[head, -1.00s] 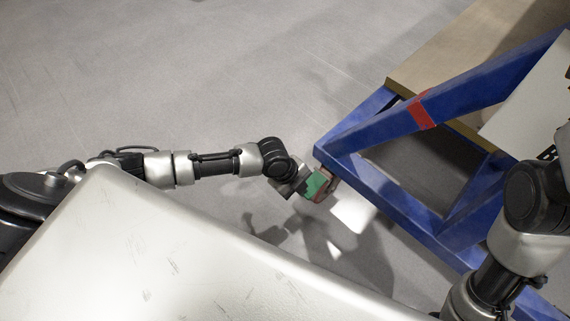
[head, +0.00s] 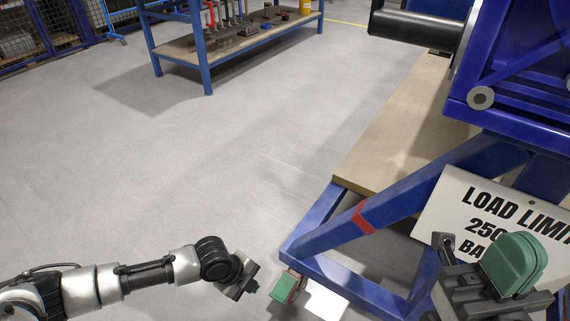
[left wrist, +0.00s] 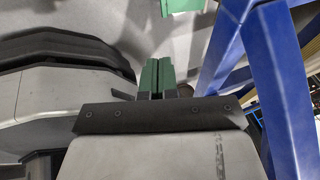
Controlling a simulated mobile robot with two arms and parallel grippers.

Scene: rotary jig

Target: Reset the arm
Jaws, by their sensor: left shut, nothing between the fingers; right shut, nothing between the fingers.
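The rotary jig is a blue frame (head: 400,205) at the right of the head view, with a red band on one beam. My left gripper (head: 240,279) is just left of the frame's near corner, apart from it. In the left wrist view its green fingers (left wrist: 157,72) are shut with nothing between them; in the head view the fingertips are hard to make out. My right gripper (head: 512,264) is at the lower right, in front of the load limit sign (head: 478,220). Its green fingers are together and empty.
A green block (head: 284,288) with a reddish side sits at the frame's near corner, close to my left gripper. A wooden board (head: 395,130) lies along the frame. A dark roller (head: 415,27) juts left above it. A workbench (head: 235,45) stands behind. The floor between is clear.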

